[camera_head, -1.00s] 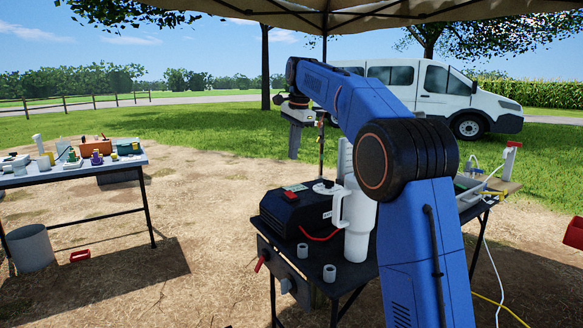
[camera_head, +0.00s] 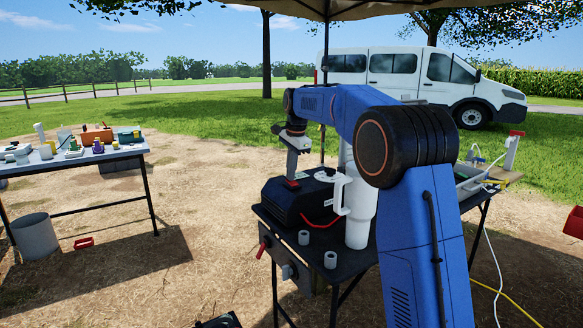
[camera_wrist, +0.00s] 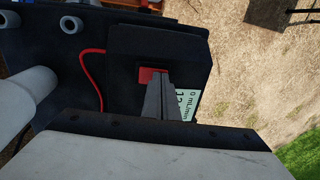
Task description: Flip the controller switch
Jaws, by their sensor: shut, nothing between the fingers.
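The controller is a black box (camera_head: 277,207) on the dark table, with a red switch (camera_wrist: 147,76) on its face. A pale display (camera_wrist: 188,104) reading "mL/min" sits beside the switch in the wrist view, partly hidden by my fingers. My gripper (camera_head: 292,177) is shut and empty, pointing down over the box. In the wrist view its fingertips (camera_wrist: 158,78) overlap the red switch's edge. I cannot tell whether they touch it.
A white handled jug (camera_head: 361,215) stands right of the controller. Two small grey cups (camera_head: 330,260) stand in front of it, and a red cable (camera_wrist: 86,66) curves from the box. A second table (camera_head: 80,157) with several items is at left.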

